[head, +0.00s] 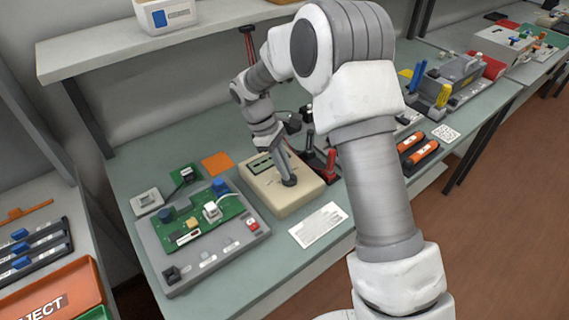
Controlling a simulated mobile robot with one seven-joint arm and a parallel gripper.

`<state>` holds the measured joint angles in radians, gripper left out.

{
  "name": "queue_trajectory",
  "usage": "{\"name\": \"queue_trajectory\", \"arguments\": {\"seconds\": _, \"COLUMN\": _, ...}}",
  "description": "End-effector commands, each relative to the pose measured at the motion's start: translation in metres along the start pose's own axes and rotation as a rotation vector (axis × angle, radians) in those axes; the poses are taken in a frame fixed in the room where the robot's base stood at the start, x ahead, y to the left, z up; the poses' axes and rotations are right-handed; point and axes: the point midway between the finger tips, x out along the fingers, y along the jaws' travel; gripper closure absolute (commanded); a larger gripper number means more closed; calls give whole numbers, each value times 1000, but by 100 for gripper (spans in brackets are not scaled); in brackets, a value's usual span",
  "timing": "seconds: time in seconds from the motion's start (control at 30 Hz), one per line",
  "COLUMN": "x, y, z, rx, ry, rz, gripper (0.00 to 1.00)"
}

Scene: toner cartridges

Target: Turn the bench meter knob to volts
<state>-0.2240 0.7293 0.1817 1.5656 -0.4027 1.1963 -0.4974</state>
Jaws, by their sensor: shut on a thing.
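The bench meter (288,203) is a beige box on the grey-green bench, with a dark display (260,165) on its top left. My gripper (288,181) is at the top face of the meter, pointing down, shut on the knob, which is mostly hidden by the gripper. I cannot read the knob's pointer or any marking for volts in this view. My arm reaches in from the right and covers part of the bench behind.
A grey fixture with a green circuit board (210,225) stands left of the meter. A white printed card (318,225) lies in front of it. Red-handled tools (331,162) stand close on its right. Orange-black cartridges (419,153) lie farther right. A shelf (110,48) runs above.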

Motion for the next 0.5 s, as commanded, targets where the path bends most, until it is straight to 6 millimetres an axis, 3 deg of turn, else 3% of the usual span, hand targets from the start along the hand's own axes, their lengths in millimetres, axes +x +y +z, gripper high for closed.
{"name": "queue_trajectory", "arguments": {"seconds": 0.5, "x": -1, "y": 6, "z": 1, "rx": 362, "ry": 1, "rz": -149, "gripper": 100}}
